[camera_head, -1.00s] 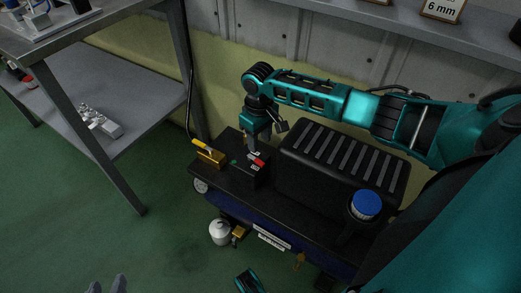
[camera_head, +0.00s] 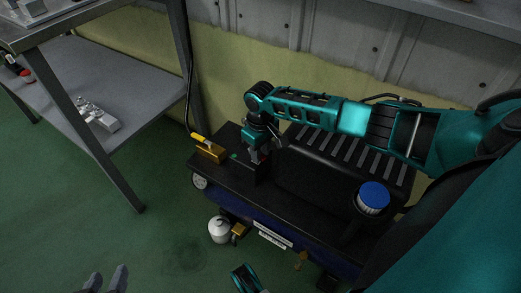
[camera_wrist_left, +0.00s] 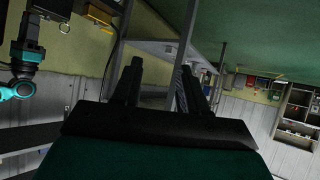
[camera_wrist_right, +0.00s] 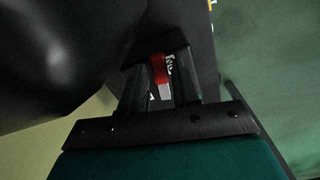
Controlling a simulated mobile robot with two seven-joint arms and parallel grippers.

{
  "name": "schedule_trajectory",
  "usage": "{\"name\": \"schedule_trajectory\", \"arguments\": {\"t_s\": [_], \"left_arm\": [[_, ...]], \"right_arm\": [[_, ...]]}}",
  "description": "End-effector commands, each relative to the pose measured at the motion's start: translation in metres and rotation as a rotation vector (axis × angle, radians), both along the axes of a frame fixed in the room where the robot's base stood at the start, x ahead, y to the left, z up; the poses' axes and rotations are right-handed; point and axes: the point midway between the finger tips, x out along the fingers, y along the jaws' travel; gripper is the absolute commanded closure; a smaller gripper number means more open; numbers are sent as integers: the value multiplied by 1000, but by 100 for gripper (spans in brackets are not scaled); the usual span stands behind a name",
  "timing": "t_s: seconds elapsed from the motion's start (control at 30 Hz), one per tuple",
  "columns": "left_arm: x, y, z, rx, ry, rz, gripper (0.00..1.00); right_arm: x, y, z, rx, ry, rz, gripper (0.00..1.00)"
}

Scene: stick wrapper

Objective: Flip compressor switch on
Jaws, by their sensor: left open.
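The compressor (camera_head: 300,185) is a black and dark blue machine on the floor. Its black switch box (camera_head: 250,172) stands on the left part of its top. My right gripper (camera_head: 257,158) points down at this box and hides the switch in the head view. In the right wrist view, the red switch (camera_wrist_right: 158,65) shows between the fingers of my right gripper (camera_wrist_right: 162,60). A white marking is beside it. I cannot tell whether the fingers touch the switch. My left gripper (camera_head: 107,280) is open and empty, also seen in the left wrist view (camera_wrist_left: 160,68).
A yellow-handled brass fitting (camera_head: 208,148) is left of the switch box. A blue-capped part (camera_head: 373,196) is at the compressor's right. A grey metal table with a lower shelf (camera_head: 120,80) stands at left. A corrugated wall is behind. Green floor is clear at lower left.

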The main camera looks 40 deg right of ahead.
Motion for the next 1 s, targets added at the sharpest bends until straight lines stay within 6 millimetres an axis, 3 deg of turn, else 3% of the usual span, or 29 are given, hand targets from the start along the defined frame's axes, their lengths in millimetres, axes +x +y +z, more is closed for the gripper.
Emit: {"name": "schedule_trajectory", "arguments": {"t_s": [0.3, 0.53, 0.77, 1.0], "left_arm": [[0, 1, 0, 1, 0, 2, 57], [-2, 1, 1, 2, 5, 2, 57], [-4, 4, 12, 3, 0, 11, 57], [-5, 8, 5, 13, 10, 16, 57]], "right_arm": [[0, 0, 0, 0, 0, 0, 100], [0, 0, 1, 0, 0, 10, 100], [1, -5, 3, 1, 1, 136, 100], [2, -8, 0, 0, 1, 206, 100]]}}
